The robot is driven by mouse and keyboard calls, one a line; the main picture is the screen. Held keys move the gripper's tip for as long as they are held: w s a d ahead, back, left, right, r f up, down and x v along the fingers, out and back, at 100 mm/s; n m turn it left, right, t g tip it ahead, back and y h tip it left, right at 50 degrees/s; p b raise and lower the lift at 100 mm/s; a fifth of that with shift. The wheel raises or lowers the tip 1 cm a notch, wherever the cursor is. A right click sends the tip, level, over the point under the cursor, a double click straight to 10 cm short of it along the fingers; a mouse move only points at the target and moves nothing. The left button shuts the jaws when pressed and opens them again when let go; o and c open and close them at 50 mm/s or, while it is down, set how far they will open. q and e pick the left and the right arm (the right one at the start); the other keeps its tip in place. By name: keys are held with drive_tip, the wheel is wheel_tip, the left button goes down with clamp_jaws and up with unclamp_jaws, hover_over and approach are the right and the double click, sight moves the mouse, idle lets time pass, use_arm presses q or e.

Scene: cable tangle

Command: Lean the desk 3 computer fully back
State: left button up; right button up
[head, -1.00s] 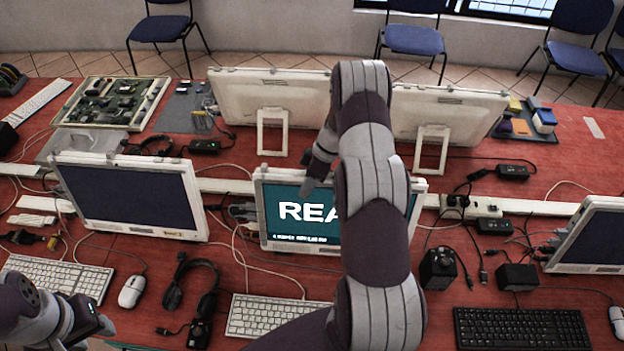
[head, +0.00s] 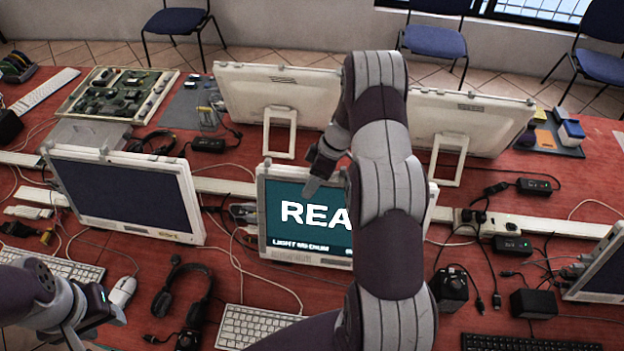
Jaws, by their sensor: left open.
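A white computer (head: 262,215) with a lit teal screen stands at the middle of the red bench. Its screen reads "REA", with smaller text below; my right arm hides its right part. No desk number is readable, so I cannot tell which computer is desk 3. My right gripper (head: 314,183) is over the upper part of this screen; I cannot tell whether it touches it or how its jaws stand. My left gripper (head: 112,311) is open at the lower left, near a white mouse (head: 122,291) and apart from the computers.
A dark-screened computer (head: 125,190) stands at left, another (head: 598,272) at the right edge. Two computers (head: 280,95) (head: 468,120) show their backs behind. A headset (head: 183,291), keyboard (head: 250,325), black boxes and loose cables crowd the red bench.

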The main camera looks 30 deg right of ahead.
drive_tip(key=shift+s+d+r+b, duration=0.1)
drive_tip(key=shift+d+r+b, duration=0.2)
drive_tip(key=shift+r+b, duration=0.15)
drive_tip(key=b+v, duration=0.2)
drive_tip(key=v, duration=0.3)
drive_tip(key=shift+d+r, duration=0.15)
drive_tip(key=shift+r, duration=0.1)
drive_tip(key=p+v, duration=0.3)
drive_tip(key=p, duration=0.1)
drive_tip(key=p+v, duration=0.1)
drive_tip(key=v, duration=0.1)
drive_tip(key=shift+r+p, duration=0.4)
drive_tip(key=shift+s+d+r+p, duration=0.1)
drive_tip(key=shift+d+r+p, duration=0.1)
drive_tip(key=shift+p, duration=0.2)
drive_tip(key=shift+f, duration=0.1)
